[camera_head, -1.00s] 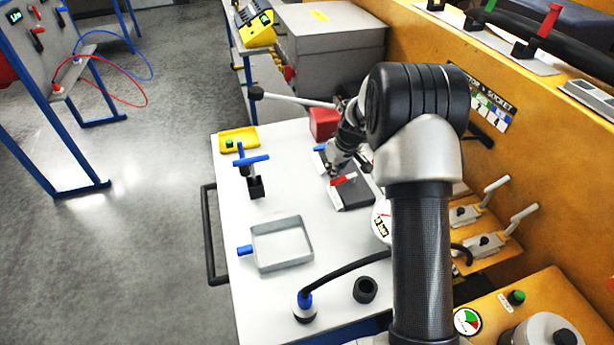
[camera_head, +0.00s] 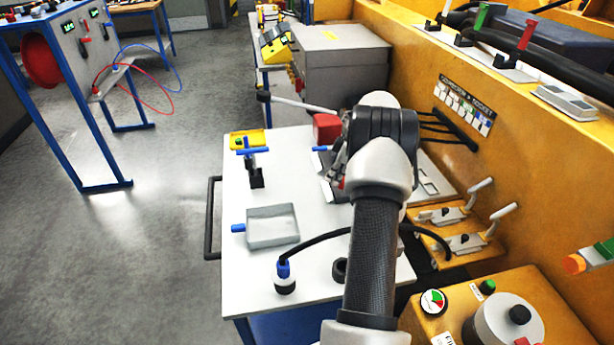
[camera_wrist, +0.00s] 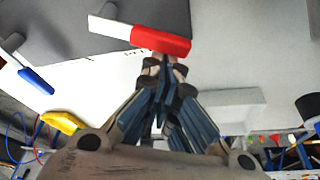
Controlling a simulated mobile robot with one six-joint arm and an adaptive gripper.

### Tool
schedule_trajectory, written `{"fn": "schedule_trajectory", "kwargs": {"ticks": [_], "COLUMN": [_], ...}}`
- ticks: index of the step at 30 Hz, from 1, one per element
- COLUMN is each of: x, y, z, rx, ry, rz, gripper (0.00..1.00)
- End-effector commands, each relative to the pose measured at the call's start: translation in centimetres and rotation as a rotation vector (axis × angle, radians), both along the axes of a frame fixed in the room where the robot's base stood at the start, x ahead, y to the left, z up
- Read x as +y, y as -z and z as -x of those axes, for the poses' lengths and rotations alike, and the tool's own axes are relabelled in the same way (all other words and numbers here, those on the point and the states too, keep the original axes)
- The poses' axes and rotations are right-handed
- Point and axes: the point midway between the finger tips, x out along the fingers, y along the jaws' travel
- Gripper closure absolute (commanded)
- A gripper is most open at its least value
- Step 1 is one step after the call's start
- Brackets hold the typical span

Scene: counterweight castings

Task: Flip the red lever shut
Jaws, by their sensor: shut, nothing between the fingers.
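In the wrist view the red lever (camera_wrist: 160,40) is a red grip on a flat pale metal arm, lying across a dark grey block (camera_wrist: 60,28). My gripper (camera_wrist: 166,66) is shut and empty, its fingertips right at the near edge of the red grip. I cannot tell whether they touch it. In the head view my arm hides most of the gripper and the lever; the grey block (camera_head: 327,191) shows only in part at the arm's left side.
The white table has a blue-handled clamp (camera_head: 255,165), a grey tray (camera_head: 273,241), a yellow tray (camera_head: 247,138) and a red box (camera_head: 326,127). A blue lever (camera_wrist: 36,81) is left of the red one. A yellow bench (camera_head: 540,170) bounds the right.

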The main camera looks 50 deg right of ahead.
Motion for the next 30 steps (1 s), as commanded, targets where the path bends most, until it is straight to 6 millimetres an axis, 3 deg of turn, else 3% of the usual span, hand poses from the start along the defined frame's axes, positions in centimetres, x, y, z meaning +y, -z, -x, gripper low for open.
{"fn": "schedule_trajectory", "kwargs": {"ticks": [9,30], "x": [-0.6,-0.8], "y": [0.0,0.1], "z": [1.8,2.6], "rx": [0.0,0.002], "ry": [-0.196,-0.188], "rz": [0.001,0.001], "gripper": [1.0,1.0]}}
